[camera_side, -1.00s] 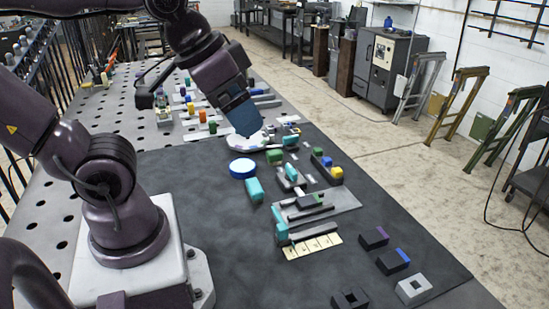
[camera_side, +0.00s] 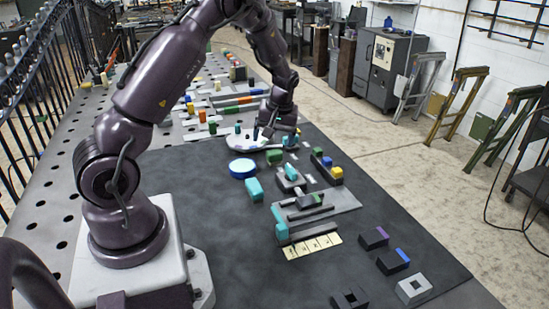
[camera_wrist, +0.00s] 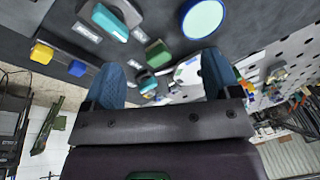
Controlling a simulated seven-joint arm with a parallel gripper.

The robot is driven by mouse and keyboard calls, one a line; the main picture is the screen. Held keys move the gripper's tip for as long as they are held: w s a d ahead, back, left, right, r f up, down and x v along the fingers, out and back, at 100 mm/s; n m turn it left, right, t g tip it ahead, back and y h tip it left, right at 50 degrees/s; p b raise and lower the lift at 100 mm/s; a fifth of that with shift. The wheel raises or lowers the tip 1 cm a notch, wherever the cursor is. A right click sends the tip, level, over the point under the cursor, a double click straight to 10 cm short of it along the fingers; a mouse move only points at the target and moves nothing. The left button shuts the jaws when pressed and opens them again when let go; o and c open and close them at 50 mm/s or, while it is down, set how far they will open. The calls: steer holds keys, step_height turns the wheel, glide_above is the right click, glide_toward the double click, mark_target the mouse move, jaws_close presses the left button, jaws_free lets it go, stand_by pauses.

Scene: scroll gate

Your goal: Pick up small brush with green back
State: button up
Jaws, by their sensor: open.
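A small green-topped block (camera_side: 274,157), which may be the brush with the green back, lies on the dark mat beside the white plate. It also shows in the wrist view (camera_wrist: 158,53), beyond and roughly between my fingertips. Bristles cannot be made out. My gripper (camera_side: 277,134) is at the far end of the mat, above the plate area. In the wrist view my gripper (camera_wrist: 162,72) has its two blue fingers wide apart, with nothing held between them. How high the fingers are over the mat is hard to tell.
A round blue disc (camera_side: 242,168) and a turquoise block (camera_side: 254,189) lie close by. A white plate (camera_side: 246,142) is beside the gripper. Yellow (camera_side: 336,172) and turquoise (camera_side: 291,172) pieces stand to the right. The near left part of the mat is clear.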

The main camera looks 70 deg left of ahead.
mark_target(275, 152)
steer(key=w+a+f+n, duration=0.1)
steer(key=a+f, duration=0.1)
steer(key=a, duration=0.1)
steer(key=w+a+f+n+y, duration=0.1)
steer(key=a+f+n, duration=0.1)
steer(key=a+f, duration=0.1)
steer(key=w+a+f+n+t+y, duration=0.1)
steer(key=w+a+f, duration=0.1)
steer(key=a, duration=0.1)
steer(key=shift+w+f+n, duration=0.1)
steer(key=shift+f+n, duration=0.25)
steer(key=shift+n, duration=0.05)
steer(key=shift+d+x, duration=0.1)
steer(key=shift+x, duration=1.35)
steer(key=shift+d+x, duration=0.15)
steer(key=shift+x, duration=1.35)
steer(key=shift+w, duration=0.1)
steer(key=c, duration=1)
